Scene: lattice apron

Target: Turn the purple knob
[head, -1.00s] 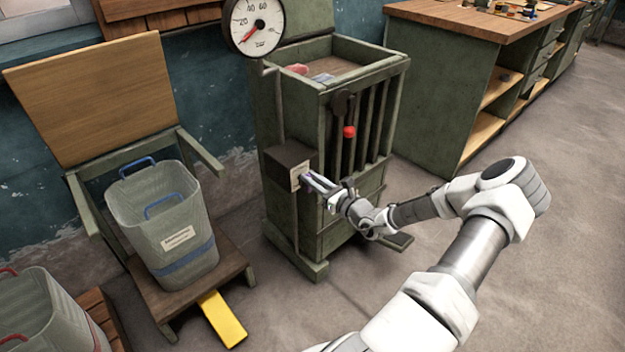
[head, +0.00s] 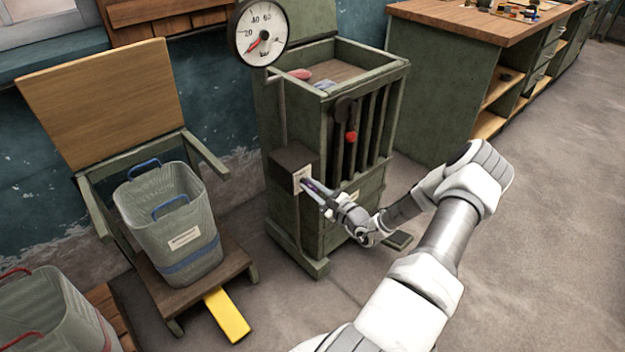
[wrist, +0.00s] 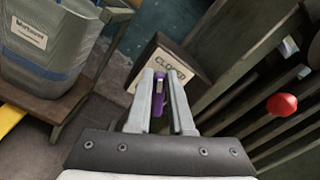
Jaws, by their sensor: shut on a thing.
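The purple knob (wrist: 158,95) shows in the wrist view between my gripper's two fingers, in front of a plate lettered "CLOSED" (wrist: 173,64). The plate is on a dark box (head: 292,158) at the left front corner of the green slatted cabinet (head: 335,215). My gripper (wrist: 160,90) is shut on the knob. In the head view my gripper (head: 310,187) reaches the box's front from the right, and the fingers hide most of the knob.
A red ball-ended lever (head: 351,137) is on the slatted front, right of my gripper. A round gauge (head: 262,32) is above the box. A mesh basket (head: 165,225) sits on a wooden stand at left, with a yellow pedal (head: 228,315). Open floor lies to the right.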

